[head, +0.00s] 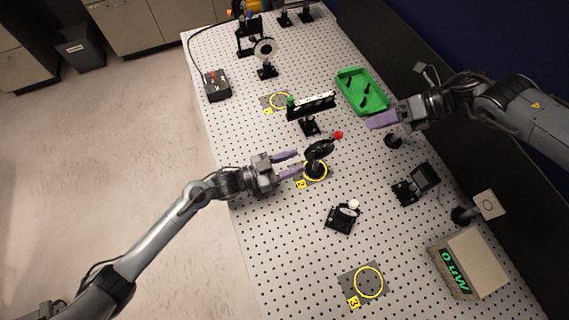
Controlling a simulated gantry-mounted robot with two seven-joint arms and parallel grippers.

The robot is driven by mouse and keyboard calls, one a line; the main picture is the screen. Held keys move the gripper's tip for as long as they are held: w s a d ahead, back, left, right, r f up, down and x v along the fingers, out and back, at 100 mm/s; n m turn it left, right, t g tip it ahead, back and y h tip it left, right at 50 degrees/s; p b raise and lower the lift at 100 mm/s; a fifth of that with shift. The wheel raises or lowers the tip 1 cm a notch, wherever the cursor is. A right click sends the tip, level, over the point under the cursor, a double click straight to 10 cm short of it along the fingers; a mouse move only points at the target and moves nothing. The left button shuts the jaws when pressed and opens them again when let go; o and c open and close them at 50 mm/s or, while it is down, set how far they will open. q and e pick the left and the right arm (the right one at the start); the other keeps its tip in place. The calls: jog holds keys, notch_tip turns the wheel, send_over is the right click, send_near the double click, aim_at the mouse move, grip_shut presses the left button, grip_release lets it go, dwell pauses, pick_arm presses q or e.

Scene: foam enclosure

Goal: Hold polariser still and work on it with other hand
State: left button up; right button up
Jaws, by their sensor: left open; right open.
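The polariser (318,150) looks like a dark round mount with a red knob (338,135) at its upper right. It stands on a post inside the yellow ring marked 2 (323,175). My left gripper (298,163) is open just left of the polariser, with its two purple fingers pointing at it. The fingertips look close to the mount and post; I cannot tell whether they touch. My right gripper (371,122) is open and empty, up and to the right of the red knob, apart from it. Its fingers overlap in this view.
A green tray (348,75) with dark tools lies beyond my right gripper. A black rail-like part (311,106) stands behind the polariser. A small mount with a white ball (343,216) is in front. Ring 3 (368,282) is empty.

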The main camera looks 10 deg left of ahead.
aim_at(319, 154)
pick_arm(q)
jog(key=x, duration=0.8)
jog(key=shift+w+d, duration=0.2)
